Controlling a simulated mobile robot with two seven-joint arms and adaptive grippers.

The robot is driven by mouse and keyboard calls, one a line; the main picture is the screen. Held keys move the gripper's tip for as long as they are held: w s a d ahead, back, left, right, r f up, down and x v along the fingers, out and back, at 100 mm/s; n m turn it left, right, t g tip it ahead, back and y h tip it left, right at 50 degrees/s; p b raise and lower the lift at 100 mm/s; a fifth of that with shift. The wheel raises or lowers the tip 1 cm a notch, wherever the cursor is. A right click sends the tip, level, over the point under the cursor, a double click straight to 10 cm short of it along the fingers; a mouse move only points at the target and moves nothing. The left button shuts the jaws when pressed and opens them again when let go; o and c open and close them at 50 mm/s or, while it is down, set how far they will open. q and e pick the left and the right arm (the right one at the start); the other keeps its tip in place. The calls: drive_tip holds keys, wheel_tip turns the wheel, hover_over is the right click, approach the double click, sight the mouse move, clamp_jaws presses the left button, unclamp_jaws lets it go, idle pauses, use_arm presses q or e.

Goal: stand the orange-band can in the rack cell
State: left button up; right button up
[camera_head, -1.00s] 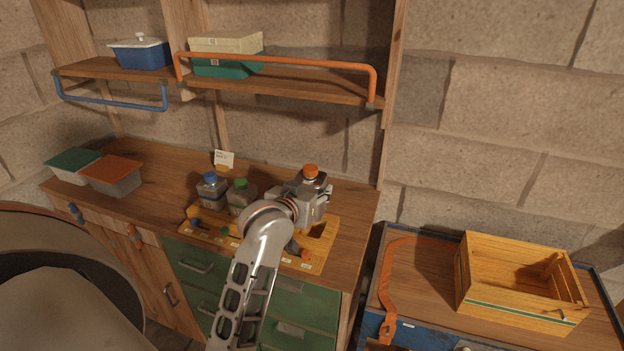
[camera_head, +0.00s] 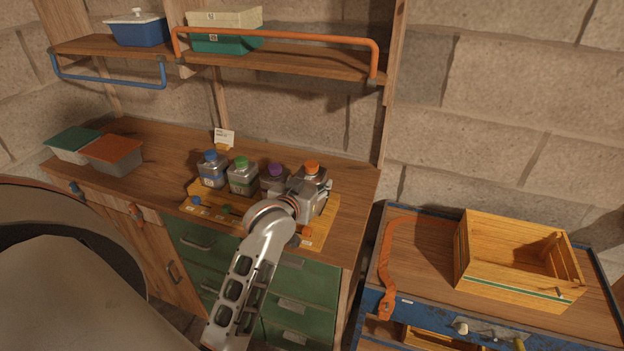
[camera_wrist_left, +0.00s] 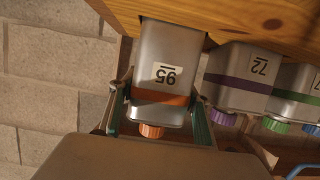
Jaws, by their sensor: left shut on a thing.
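The can is at the right end of the wooden rack (camera_head: 180,207), in line with the purple-band can (camera_wrist_left: 238,80). In the left wrist view its base meets the rack's wood (camera_wrist_left: 245,18) at a dark opening. I cannot tell whether it rests on the cell floor. My right gripper is out of view.
The blue-cap can (camera_head: 211,172) and green-cap can (camera_head: 242,178) stand in the rack, left of the purple-cap can (camera_head: 273,178). A wooden crate (camera_head: 505,288) sits on the blue chest at right. Lidded boxes (camera_head: 112,155) stand at the bench's left end.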

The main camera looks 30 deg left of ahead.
use_arm(q)
drive_tip(key=shift+f, duration=1.2)
drive_tip(key=shift+f, duration=0.2)
idle(0.9)
drive_tip(key=o, duration=1.7)
drive_tip(key=shift+c, duration=0.2)
drive_tip(key=shift+f, duration=0.15)
drive_tip(key=v, duration=1.2)
